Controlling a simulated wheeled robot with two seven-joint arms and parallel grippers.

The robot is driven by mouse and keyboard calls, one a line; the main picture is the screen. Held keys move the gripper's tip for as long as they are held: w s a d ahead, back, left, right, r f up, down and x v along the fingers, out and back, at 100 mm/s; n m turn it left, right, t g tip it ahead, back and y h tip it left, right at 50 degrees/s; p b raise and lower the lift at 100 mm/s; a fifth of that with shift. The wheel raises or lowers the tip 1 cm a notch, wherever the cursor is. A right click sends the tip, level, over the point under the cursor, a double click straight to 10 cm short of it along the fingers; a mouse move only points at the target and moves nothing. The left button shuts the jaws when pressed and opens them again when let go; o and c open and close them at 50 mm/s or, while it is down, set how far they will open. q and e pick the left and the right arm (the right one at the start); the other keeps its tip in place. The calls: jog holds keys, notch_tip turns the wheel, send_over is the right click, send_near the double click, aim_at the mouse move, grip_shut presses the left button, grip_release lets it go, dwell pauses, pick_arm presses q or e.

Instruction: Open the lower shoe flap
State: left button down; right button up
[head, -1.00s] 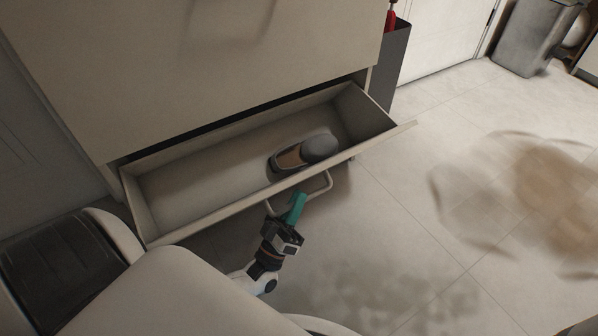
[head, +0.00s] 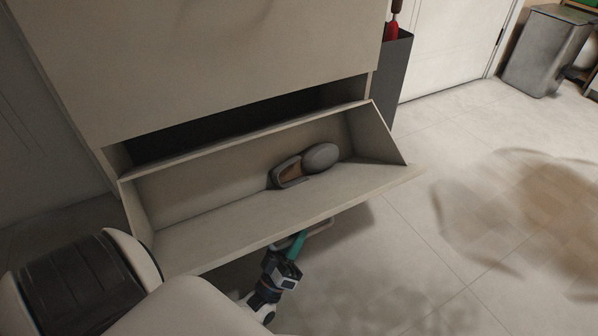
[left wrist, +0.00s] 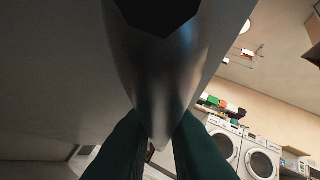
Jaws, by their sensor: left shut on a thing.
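The lower shoe flap (head: 210,243) of the beige cabinet is tilted out in the head view, with its inside open to view. A brown and grey shoe (head: 290,172) lies in it. My left gripper (head: 298,240) is at the flap's front, shut on the bar handle (head: 318,229), which is partly hidden under the flap's edge. In the left wrist view, the green fingers (left wrist: 158,145) close around a grey metal part of the handle (left wrist: 165,75). My right gripper is not in view.
The cabinet's upper front (head: 220,60) is closed. A dark grey narrow bin (head: 391,80) stands right of the cabinet, and a grey trash can (head: 540,55) stands farther back. The tiled floor (head: 420,250) to the right is clear, with brown stains.

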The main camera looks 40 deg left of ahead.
aim_at(298, 223)
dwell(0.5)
pick_arm(q)
jog(key=c, duration=1.5)
grip_release()
jog(key=shift+o, duration=0.2)
jog(key=o, duration=0.3)
notch_tip(298, 223, up, 9)
jog(key=p, duration=0.7)
jog(key=shift+d+f, duration=0.1)
jog(key=shift+d, duration=0.05)
jog(key=shift+o, duration=1.1)
jog(key=shift+r+p, duration=0.35)
jog(key=shift+o, duration=1.4)
jog(key=shift+s+r, duration=0.1)
jog(key=shift+r, duration=0.1)
jog(key=shift+o, duration=0.2)
jog(key=shift+d, duration=0.1)
